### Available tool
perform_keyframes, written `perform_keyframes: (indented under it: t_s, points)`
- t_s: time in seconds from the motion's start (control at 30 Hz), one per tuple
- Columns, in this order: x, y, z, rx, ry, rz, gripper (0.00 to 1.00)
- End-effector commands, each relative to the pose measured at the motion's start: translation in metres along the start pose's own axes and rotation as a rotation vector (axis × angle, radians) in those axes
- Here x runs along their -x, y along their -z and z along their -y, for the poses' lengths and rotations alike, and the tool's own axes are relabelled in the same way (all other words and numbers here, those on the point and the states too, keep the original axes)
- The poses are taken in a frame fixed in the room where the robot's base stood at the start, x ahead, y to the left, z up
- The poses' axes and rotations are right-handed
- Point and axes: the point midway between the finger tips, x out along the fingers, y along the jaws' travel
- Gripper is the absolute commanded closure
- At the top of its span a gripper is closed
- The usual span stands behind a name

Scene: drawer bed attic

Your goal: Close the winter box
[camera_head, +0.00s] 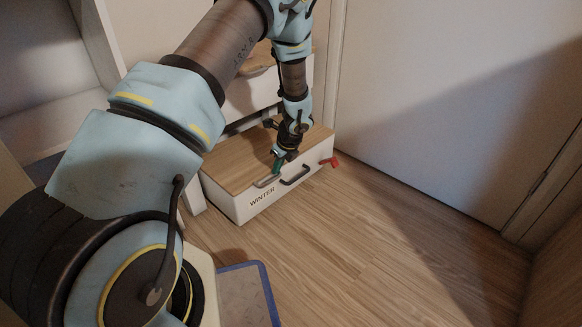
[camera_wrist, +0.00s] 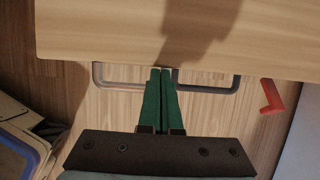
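The winter box (camera_head: 245,205) is a white drawer-like box with a wooden top (camera_head: 240,155) and the word WINTER on its front. It juts out over the floor from the white furniture. My gripper (camera_head: 278,167) is at the middle of its front, pointing down. In the wrist view my gripper's green fingers (camera_wrist: 160,72) are together, with their tips at the front edge of the wooden top (camera_wrist: 110,35). Handle bars (camera_wrist: 120,87) show on both sides of the fingers. Whether they join behind the fingers is hidden. I cannot tell whether the fingertips touch the box.
A red piece (camera_head: 329,162) sticks out at the box's right front corner. A white panel (camera_head: 440,90) stands to the right. A blue-edged flat object (camera_head: 245,290) lies on the floor in front, left. Wooden floor (camera_head: 390,250) is clear in front and to the right.

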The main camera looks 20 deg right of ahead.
Motion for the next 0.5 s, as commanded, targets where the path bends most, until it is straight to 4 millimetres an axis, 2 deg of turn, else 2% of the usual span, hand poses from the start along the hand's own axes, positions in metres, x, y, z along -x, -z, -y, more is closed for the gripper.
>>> perform_keyframes:
  t_s: [0.03,0.2,0.5]
  points:
    - [0.001,-0.019,-0.002,0.007,-0.005,0.001,1.00]
    - [-0.017,-0.061,-0.002,0.006,-0.003,0.001,1.00]
    - [-0.043,-0.117,-0.001,0.005,-0.001,0.000,1.00]
